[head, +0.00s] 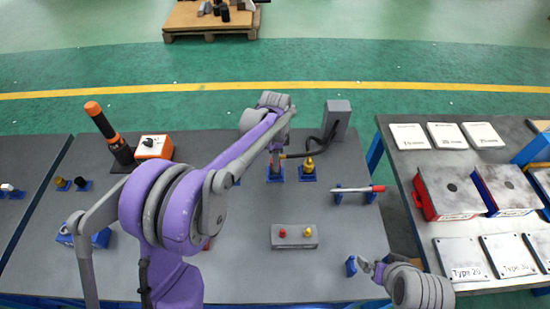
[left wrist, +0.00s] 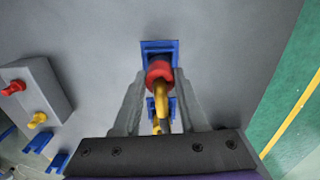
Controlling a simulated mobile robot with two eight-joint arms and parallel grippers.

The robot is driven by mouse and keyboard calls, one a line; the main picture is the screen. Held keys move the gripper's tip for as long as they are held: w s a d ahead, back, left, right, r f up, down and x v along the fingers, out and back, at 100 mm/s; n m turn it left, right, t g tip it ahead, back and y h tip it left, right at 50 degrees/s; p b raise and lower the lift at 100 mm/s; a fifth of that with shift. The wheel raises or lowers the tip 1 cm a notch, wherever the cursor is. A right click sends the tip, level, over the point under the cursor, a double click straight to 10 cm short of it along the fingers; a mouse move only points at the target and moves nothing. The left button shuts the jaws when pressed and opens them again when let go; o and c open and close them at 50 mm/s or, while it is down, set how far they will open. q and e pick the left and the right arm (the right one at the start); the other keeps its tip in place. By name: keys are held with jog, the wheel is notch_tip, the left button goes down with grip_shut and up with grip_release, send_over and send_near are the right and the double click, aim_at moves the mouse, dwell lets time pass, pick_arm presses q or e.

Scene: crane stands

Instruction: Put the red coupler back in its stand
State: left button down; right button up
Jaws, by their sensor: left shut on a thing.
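The red coupler (left wrist: 158,72) shows between the fingers of my left gripper (left wrist: 158,102) in the left wrist view, with a brass fitting (left wrist: 161,95) on it. The gripper is shut on the coupler. The coupler is over a blue stand (left wrist: 160,47), which also shows in the head view (head: 275,177). I cannot tell whether it is seated or just above. In the head view my left gripper (head: 275,160) points down at this stand and mostly hides the coupler. My right gripper (head: 371,268) is low at the right, near a small blue block (head: 351,266); its opening is unclear.
A yellow coupler (head: 309,167) stands in a neighbouring blue stand, close on the right. A dark hose runs to a grey box (head: 337,118) behind. A red-and-white marker (head: 352,189) lies on blue holders. A button box (head: 295,237) stands in front.

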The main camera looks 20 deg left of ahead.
pick_arm(q)
jog(key=shift+f+b, duration=0.5)
jog(key=shift+f, duration=0.45)
jog(key=shift+c, duration=1.9)
grip_release()
jog(key=shift+r, duration=0.15)
jog(key=shift+r+p, duration=1.2)
jog(key=shift+r, duration=1.25)
